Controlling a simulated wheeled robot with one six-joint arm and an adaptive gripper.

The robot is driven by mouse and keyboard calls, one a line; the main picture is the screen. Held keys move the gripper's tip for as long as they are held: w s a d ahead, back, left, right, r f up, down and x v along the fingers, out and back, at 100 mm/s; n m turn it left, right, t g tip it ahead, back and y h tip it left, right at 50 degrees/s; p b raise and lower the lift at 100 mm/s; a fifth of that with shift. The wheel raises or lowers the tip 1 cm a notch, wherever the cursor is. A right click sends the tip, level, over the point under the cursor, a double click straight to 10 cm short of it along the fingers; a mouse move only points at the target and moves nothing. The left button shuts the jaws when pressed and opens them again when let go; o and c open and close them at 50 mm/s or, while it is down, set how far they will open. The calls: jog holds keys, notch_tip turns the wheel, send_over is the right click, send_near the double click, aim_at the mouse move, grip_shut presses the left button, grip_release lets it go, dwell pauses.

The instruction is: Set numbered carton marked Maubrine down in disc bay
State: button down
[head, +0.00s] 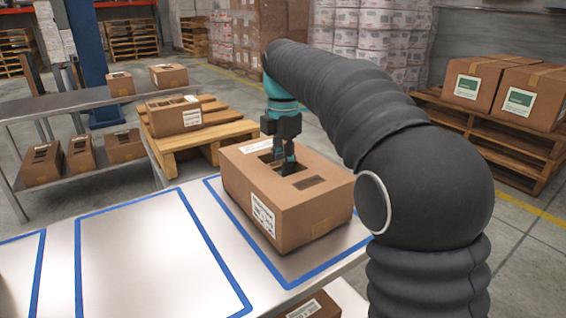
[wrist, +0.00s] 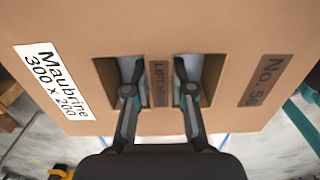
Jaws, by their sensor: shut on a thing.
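The numbered carton (head: 300,213) is brown cardboard with two hand slots on top. In the wrist view its top (wrist: 160,35) reads "Maubrine 300 x 200", "LIFT HERE" and "No. 56". My gripper (head: 283,168) is shut on the strip between the slots, one finger in each; the fingers also show in the wrist view (wrist: 160,92). The carton is level over the right blue-taped bay (head: 262,262) of the metal table. I cannot tell whether its underside touches the table. No disc mark is visible, and the carton covers much of this bay.
A middle taped bay (head: 150,255) and a left one (head: 15,280) are empty. Behind, a carton (head: 175,115) sits on a wooden pallet (head: 200,143). A shelf table (head: 60,105) at left holds several cartons. Another carton (head: 315,306) is below the table front.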

jog(key=shift+f, duration=0.15)
jog(key=c, duration=0.9)
grip_release()
notch_tip(320, 180, up, 12)
